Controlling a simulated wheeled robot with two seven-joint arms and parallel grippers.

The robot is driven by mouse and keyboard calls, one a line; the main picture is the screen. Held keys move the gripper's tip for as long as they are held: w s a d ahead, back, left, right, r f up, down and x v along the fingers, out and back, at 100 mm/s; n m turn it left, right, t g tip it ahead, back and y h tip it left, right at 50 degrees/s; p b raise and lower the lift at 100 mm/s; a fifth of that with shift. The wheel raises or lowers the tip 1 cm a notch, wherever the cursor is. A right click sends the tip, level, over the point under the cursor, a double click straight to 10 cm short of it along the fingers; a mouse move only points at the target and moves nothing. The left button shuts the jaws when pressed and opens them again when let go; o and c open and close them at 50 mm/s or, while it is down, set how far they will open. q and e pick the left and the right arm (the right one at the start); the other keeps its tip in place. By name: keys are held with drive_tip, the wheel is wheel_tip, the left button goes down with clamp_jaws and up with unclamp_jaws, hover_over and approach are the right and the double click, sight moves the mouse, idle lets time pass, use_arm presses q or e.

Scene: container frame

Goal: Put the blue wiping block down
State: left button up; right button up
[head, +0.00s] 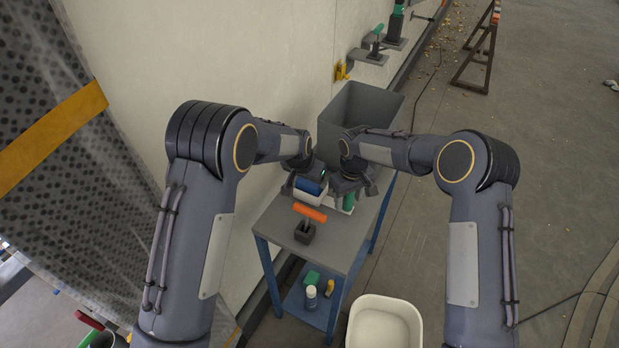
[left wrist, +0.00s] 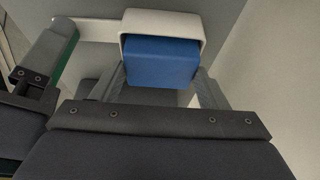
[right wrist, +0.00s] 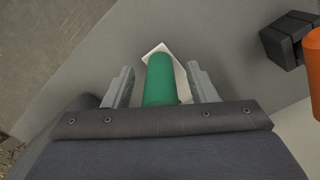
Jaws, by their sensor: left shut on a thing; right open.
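I cannot tell whether the block touches the tray's bottom. My right gripper (head: 352,188) is open. In the right wrist view its fingers (right wrist: 160,68) stand on either side of a green cylinder (right wrist: 160,82), apart from it.
A grey bin (head: 360,110) stands behind my grippers. A white tub (head: 384,322) is on the floor. A bottle (head: 311,297) stands on the lower shelf. The wall is close on the left.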

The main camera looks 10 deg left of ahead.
use_arm(q)
drive_tip(key=o, duration=1)
drive_tip(key=shift+f, duration=0.1)
use_arm(e)
drive_tip(key=shift+r, duration=0.1)
use_arm(q)
drive_tip(key=shift+s, duration=0.1)
